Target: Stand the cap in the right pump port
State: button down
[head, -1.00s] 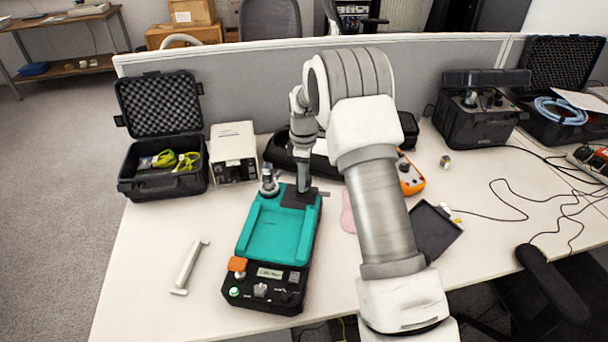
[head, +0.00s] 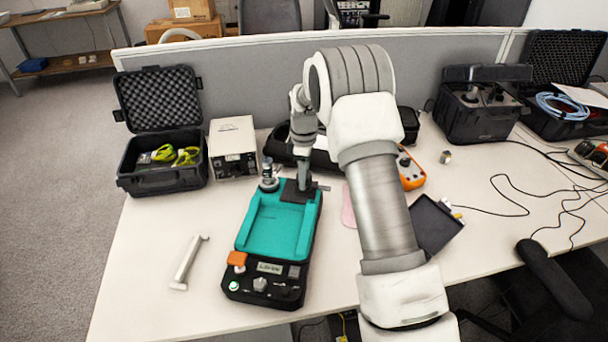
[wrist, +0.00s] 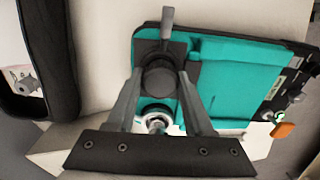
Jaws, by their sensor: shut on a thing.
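The pump (head: 262,284) is a black case with a teal top tray, standing on the table. My gripper (head: 303,186) is over its far right corner, at a dark block (head: 292,196). In the wrist view, my gripper (wrist: 160,77) is shut on a dark round piece, seemingly the cap (wrist: 160,84), above that block. The right port beneath is hidden, so I cannot tell whether the cap is seated. A grey lever (wrist: 167,22) sticks out beyond the cap. A silver fitting (head: 268,178) stands upright at the far left corner; it also shows in the wrist view (wrist: 155,122).
A white box (head: 233,142) and an open black case (head: 165,180) stand behind left. A pale bar (head: 188,264) lies left of the pump. An orange device (head: 410,176), a dark tray (head: 434,228) and a small metal cylinder (head: 445,157) are to the right.

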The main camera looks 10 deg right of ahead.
dwell(0.3)
jog(key=shift+c, duration=1)
grip_release()
jog(key=shift+f, duration=0.1)
